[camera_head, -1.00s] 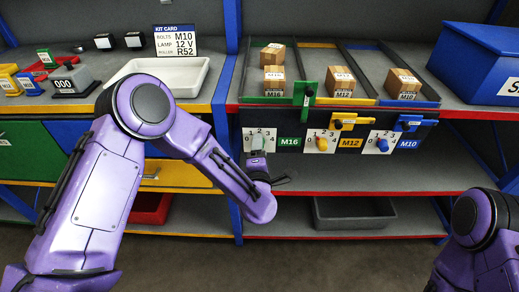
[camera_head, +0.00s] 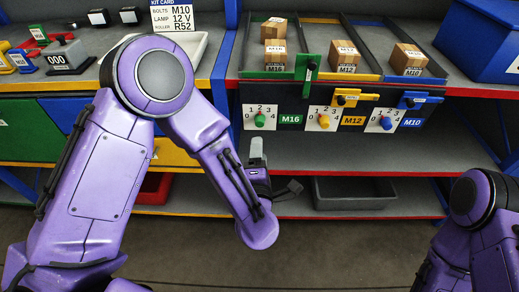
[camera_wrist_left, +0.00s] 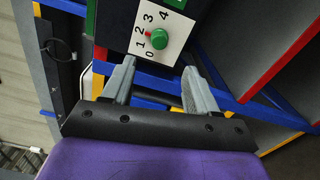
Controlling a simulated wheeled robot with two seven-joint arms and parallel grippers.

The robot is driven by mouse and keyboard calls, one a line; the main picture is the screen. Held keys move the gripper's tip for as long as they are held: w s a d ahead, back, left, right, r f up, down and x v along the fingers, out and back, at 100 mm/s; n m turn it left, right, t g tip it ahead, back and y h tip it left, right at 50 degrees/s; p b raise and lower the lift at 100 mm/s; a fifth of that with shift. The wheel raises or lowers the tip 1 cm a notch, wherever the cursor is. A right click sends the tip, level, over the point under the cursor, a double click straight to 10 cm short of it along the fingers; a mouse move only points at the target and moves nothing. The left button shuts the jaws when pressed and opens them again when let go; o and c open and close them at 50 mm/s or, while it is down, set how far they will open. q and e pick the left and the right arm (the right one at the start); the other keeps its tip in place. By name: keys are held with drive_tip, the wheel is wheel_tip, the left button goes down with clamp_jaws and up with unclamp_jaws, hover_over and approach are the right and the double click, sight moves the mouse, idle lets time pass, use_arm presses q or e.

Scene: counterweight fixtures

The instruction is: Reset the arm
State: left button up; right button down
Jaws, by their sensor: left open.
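My left gripper (camera_head: 257,152) is open and empty in the head view, in front of and a little below the green dial (camera_head: 260,120) on the M16 plate. The left wrist view shows its two grey fingers apart (camera_wrist_left: 158,82), with the green dial (camera_wrist_left: 159,38) ahead, beyond the fingertips and clear of them. The dial's exact setting is too small to read surely. My left arm (camera_head: 105,170) crosses the left half of the head view. My right arm (camera_head: 475,205) shows at the right edge; its gripper is out of view.
A yellow dial (camera_head: 324,121) and a blue dial (camera_head: 386,123) sit to the right, under yellow (camera_head: 355,96) and blue (camera_head: 420,100) latches. A grey bin (camera_head: 365,192) is on the lower shelf.

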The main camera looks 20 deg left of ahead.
idle(0.3)
use_arm(q)
drive_tip(key=s+a+f+m+g+h, duration=0.2)
drive_tip(key=s+f+m+g, duration=0.1)
drive_tip(key=f+m, duration=0.45)
drive_tip(key=s+a+f+m+g+h, duration=0.2)
drive_tip(key=s+f+m+g, duration=0.2)
drive_tip(key=f+m, duration=0.3)
drive_tip(key=s+a+f+m+g+y+p, duration=0.1)
drive_tip(key=s+a+f+g, duration=0.2)
drive_tip(key=s, duration=0.7)
drive_tip(key=s+a+f+m+g+y+p, duration=0.1)
drive_tip(key=s+a+f+g, duration=0.3)
drive_tip(key=s+a+f, duration=0.4)
drive_tip(key=shift+s+a+f, duration=0.2)
drive_tip(key=shift+s+a, duration=0.45)
drive_tip(key=shift+s, duration=0.25)
